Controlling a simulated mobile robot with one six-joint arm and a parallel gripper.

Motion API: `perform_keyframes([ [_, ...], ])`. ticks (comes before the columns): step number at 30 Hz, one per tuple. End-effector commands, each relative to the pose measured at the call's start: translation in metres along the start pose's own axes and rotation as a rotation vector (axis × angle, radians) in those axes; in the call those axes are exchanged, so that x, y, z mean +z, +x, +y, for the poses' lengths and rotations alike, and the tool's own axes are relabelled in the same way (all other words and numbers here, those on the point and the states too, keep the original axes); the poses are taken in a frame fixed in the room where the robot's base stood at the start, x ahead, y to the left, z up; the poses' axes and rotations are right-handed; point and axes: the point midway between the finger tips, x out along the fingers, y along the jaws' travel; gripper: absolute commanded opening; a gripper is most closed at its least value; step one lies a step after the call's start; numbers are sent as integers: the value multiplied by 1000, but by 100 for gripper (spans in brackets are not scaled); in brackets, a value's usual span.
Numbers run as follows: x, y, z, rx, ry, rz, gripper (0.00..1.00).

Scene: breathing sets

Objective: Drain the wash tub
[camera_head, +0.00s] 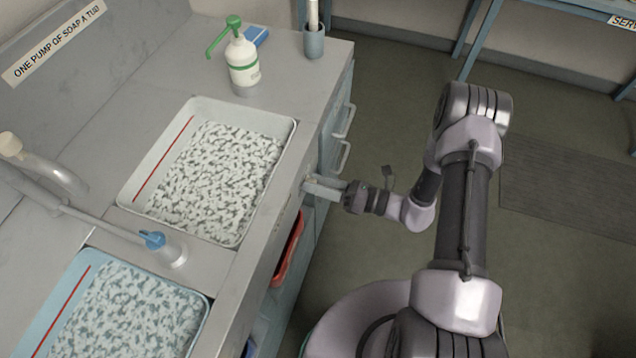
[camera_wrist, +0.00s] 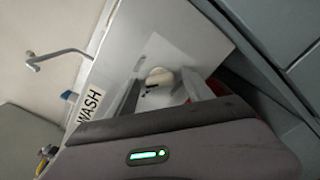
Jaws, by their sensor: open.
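A white tub (camera_head: 289,131) is set into the counter and filled with white-flecked suds, with a red line along its left inner wall. A bluish tub (camera_head: 206,302) at the lower left also holds suds. My gripper (camera_head: 309,186) is at the counter's front face beside the white tub. In the wrist view, a round cream knob (camera_wrist: 158,75) with a dark mark shows between the open fingers of my gripper (camera_wrist: 160,90). I cannot tell if the fingers touch it. A WASH label (camera_wrist: 90,105) is on the panel left of the knob.
A soap bottle (camera_head: 243,65) with a green pump, a blue block (camera_head: 257,36) and a grey cup (camera_head: 314,43) stand at the counter's back.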

Motion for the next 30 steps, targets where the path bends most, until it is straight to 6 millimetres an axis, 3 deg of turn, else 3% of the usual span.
perform_keyframes([
  [1,0,0,0,0,0,0,54],
  [9,0,0,0,0,0,0,1],
  [10,0,0,0,0,0,0,0],
  [13,1,0,1,0,51,0,0],
  [21,0,0,1,0,401,1,0],
  [29,0,0,0,0,422,1,0],
  [30,0,0,0,0,421,1,40],
])
